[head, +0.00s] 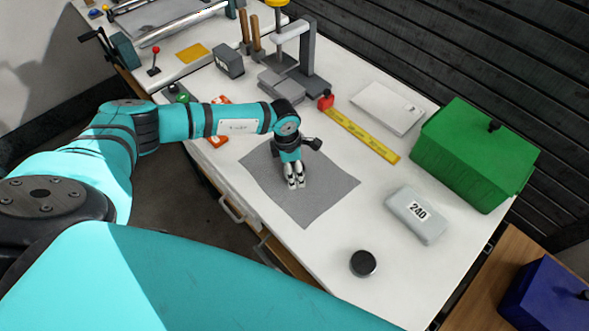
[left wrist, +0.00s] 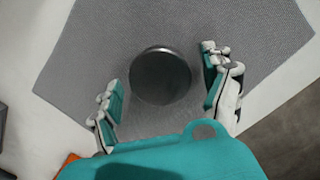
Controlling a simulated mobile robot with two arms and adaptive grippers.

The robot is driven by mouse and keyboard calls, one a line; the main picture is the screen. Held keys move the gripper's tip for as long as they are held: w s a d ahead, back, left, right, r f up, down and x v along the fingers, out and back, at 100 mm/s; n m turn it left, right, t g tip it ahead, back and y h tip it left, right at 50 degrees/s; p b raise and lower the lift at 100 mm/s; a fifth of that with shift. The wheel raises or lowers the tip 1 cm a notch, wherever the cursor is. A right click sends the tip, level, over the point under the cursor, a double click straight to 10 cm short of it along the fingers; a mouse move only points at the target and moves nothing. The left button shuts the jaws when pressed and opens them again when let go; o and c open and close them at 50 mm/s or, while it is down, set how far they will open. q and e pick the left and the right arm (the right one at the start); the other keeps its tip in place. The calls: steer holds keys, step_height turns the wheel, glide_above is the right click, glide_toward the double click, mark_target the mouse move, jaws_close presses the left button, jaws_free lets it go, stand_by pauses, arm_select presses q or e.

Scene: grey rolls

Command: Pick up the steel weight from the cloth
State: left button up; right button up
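The steel weight (left wrist: 160,78) is a round, dark grey metal disc on the grey cloth (left wrist: 265,40) in the left wrist view. My left gripper (head: 294,182) points down over the cloth (head: 325,190) in the head view. Its fingers are spread on either side of the weight in the left wrist view, with a gap showing on both sides. It is open and empty. The weight is not visible in the head view, where the gripper covers that spot. How high the fingertips are above the cloth is hard to tell. My right gripper is not in view.
On the white table, a yellow ruler (head: 365,137), a grey case marked 240 (head: 417,215) and a green box (head: 474,153) stand to the right. A dark round puck (head: 363,263) lies nearer. A press (head: 310,65) stands behind. Table around the cloth's right side is clear.

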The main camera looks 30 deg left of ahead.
arm_select(q)
steer(key=c, duration=1.6)
steer(key=shift+w+r, duration=0.1)
steer(key=shift+r, duration=0.1)
